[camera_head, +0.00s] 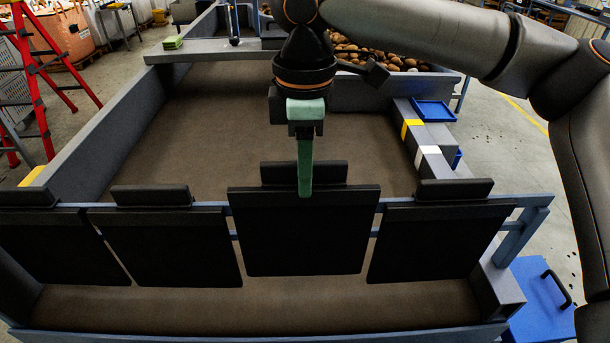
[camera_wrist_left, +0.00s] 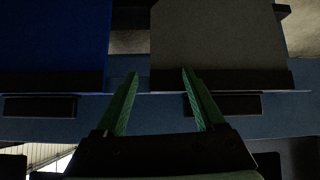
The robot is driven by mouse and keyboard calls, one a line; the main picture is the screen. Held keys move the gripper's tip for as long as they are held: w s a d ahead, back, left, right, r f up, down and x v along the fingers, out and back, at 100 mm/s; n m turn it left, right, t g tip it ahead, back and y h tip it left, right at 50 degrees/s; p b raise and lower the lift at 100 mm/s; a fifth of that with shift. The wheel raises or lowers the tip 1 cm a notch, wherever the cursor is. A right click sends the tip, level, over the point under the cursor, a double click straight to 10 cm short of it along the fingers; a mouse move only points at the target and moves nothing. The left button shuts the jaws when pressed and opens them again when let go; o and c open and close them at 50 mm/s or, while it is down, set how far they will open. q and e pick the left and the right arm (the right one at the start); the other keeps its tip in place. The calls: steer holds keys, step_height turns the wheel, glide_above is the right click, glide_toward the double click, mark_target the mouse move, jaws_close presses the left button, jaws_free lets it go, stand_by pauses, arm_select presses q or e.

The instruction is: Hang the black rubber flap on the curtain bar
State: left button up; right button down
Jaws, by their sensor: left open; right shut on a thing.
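The black rubber flap (camera_head: 305,240) is a dark square sheet with a thick top edge and a dark block (camera_head: 330,172) behind that edge. In the head view it hangs upright at the curtain bar (camera_head: 528,201), between neighbouring flaps. Its top edge looks a little higher than theirs and covers the bar there; I cannot tell whether it rests on the bar. My right gripper (camera_head: 305,192) comes from above, its green fingers shut on the flap's top. My left gripper (camera_wrist_left: 159,71) is open and empty in the left wrist view; it is outside the head view.
Other black flaps hang at the far left (camera_head: 50,248), left (camera_head: 170,250) and right (camera_head: 435,243). A brown belt (camera_head: 210,120) lies behind the bar, between grey side walls. A blue box (camera_head: 540,295) stands at lower right. The left wrist view shows blue (camera_wrist_left: 50,45) and grey panels (camera_wrist_left: 215,45).

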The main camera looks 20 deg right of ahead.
steer(key=shift+f, duration=1.7)
steer(key=shift+c, duration=2.3)
jaws_free()
steer(key=shift+f, duration=0.1)
